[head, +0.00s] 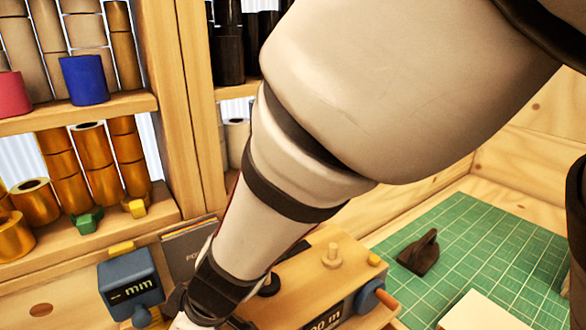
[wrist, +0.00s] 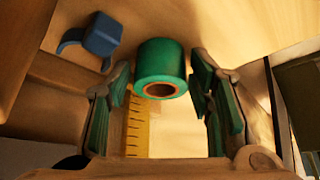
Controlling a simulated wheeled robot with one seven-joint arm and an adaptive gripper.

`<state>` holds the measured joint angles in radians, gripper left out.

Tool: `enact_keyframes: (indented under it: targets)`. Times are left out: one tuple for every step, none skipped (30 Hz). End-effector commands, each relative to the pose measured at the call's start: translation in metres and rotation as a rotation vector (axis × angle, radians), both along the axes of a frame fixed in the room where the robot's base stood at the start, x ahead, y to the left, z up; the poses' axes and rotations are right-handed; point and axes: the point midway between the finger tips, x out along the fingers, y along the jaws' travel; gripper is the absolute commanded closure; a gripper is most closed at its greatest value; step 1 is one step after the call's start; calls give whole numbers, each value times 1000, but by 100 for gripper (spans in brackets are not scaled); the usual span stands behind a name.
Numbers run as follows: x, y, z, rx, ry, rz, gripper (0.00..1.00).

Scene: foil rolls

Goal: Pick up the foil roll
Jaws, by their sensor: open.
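A green foil roll (wrist: 160,58) with a brown core shows in the wrist view, its open end facing the camera. My gripper (wrist: 159,82) is open, with one green-padded finger on each side of the roll. There is a gap between the roll and each finger, and nothing is held. I cannot tell how far the roll is beyond the fingertips. In the head view my arm hides the area around the gripper, and I cannot make out this roll there.
Gold rolls (head: 92,147), a blue roll (head: 84,80) and a red roll (head: 12,94) stand on shelves at the left. A blue-grey "mm" device (head: 131,279) stands lower left. A green cutting mat (head: 480,250) bears a dark object (head: 418,253). A yellow ruler (wrist: 137,126) lies between the fingers.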

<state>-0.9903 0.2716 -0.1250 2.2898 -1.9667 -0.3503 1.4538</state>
Motion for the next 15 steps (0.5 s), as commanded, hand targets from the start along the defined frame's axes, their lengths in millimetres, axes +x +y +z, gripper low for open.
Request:
enact_keyframes:
  targets:
    - [0, 1, -2, 0, 0, 0, 52]
    - [0, 1, -2, 0, -1, 0, 52]
    - [0, 1, -1, 0, -1, 0, 52]
    - [0, 1, -1, 0, -1, 0, 52]
    - [0, 1, -1, 0, -1, 0, 52]
    - [-1, 1, 0, 0, -1, 0, 52]
    - [-1, 1, 0, 0, -1, 0, 57]
    - [-1, 1, 0, 0, -1, 0, 63]
    - [-1, 1, 0, 0, -1, 0, 72]
    - [0, 1, 0, 0, -1, 0, 79]
    - [0, 1, 0, 0, -1, 0, 86]
    - [0, 1, 0, 0, -1, 0, 91]
    - [0, 1, 0, 0, -1, 0, 91]
    - [0, 1, 0, 0, -1, 0, 91]
    - [0, 1, 0, 0, -1, 0, 96]
